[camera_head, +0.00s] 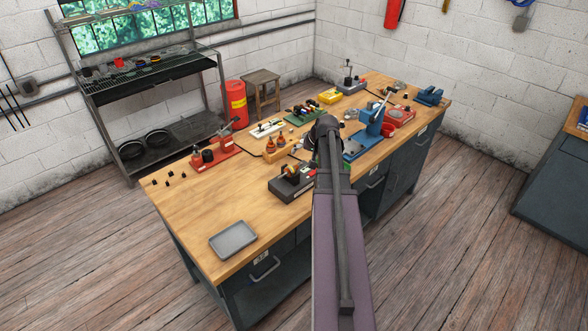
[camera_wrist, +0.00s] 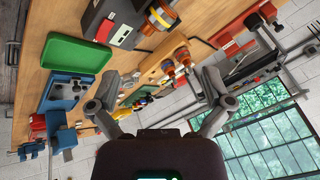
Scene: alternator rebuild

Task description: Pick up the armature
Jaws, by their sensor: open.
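A copper-and-grey part that looks like an armature (camera_wrist: 160,15) lies on a dark grey bench unit (camera_wrist: 112,28) at the top of the wrist view. In the head view the unit (camera_head: 290,187) stands at the bench's near side, with a copper-coloured part (camera_head: 292,170) on top. Two more copper-coloured parts (camera_wrist: 182,55) stand in a wooden block (camera_wrist: 150,72); the block also shows in the head view (camera_head: 279,152). I cannot tell for certain which part is the armature. My gripper (camera_wrist: 162,84) is open and empty above the bench, apart from these parts.
A green tray (camera_wrist: 76,53) and a blue press (camera_wrist: 62,92) lie left in the wrist view. On the wooden bench (camera_head: 195,205), a grey tray (camera_head: 232,239) sits at the near left and a red fixture (camera_head: 214,152) behind. The bench's left part is mostly clear.

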